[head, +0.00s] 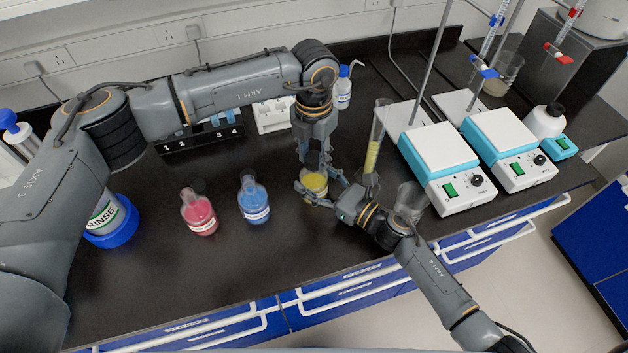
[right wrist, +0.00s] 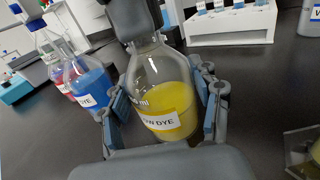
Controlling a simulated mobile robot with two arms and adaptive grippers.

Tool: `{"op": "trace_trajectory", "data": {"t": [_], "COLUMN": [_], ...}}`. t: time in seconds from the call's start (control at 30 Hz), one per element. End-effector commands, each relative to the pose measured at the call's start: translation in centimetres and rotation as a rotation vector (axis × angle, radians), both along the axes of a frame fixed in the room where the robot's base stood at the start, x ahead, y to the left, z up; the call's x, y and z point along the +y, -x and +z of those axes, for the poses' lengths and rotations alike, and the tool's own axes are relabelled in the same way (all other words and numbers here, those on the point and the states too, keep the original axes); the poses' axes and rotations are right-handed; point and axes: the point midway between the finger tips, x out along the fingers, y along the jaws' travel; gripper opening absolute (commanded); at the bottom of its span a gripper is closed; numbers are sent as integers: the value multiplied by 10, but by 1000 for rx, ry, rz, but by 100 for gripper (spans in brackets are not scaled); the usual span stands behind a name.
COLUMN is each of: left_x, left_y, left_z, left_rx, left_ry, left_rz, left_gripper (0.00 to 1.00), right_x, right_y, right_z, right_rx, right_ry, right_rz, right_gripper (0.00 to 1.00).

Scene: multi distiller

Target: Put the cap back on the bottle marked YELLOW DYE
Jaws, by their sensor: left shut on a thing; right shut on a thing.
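The YELLOW DYE bottle (head: 315,184) is a clear conical bottle with yellow liquid, standing on the black bench. In the right wrist view the bottle (right wrist: 165,95) shows its label between my fingers. My right gripper (right wrist: 160,112) is shut on its body, one finger on each side; in the head view the right gripper (head: 320,190) reaches it from the right. My left gripper (head: 316,150) points down over the bottle's mouth, shut on the cap, which its fingers hide. In the right wrist view the left gripper (right wrist: 138,28) is at the neck; I cannot tell whether the cap touches it.
The blue bottle (head: 254,202) and pink bottle (head: 198,214) stand to the left. A cylinder with yellow liquid (head: 373,150) and a beaker (head: 411,200) stand close on the right, near two hotplates (head: 440,150). A white rack (head: 272,116) is behind.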

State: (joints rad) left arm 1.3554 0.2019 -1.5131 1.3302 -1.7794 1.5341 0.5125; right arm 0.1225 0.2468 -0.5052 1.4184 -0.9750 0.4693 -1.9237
Motion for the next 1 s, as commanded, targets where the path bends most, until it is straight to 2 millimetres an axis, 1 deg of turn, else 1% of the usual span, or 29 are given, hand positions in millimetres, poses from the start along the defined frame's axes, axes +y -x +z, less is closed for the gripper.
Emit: {"op": "trace_trajectory", "data": {"t": [0.1,0.7,0.8,0.87,1.0], "left_x": [0,0,0,0,0], "left_y": [0,0,0,0,0], "left_z": [0,-1,-1,-1,-1], "left_rx": [-1,-1,0,-1,0], "left_ry": [-1,-1,-1,-2,-1], "left_rz": [-257,-1566,-1747,-1829,-1815], "left_gripper": [0,0,0,0,0], "right_x": [0,0,0,0,0], "right_y": [1,1,1,1,1], "right_z": [-2,-2,-2,-2,-2], "right_rx": [3,2,2,2,2], "right_ry": [2,2,2,2,2], "right_rz": [0,0,0,0,0], "right_gripper": [0,0,0,0,0]}}
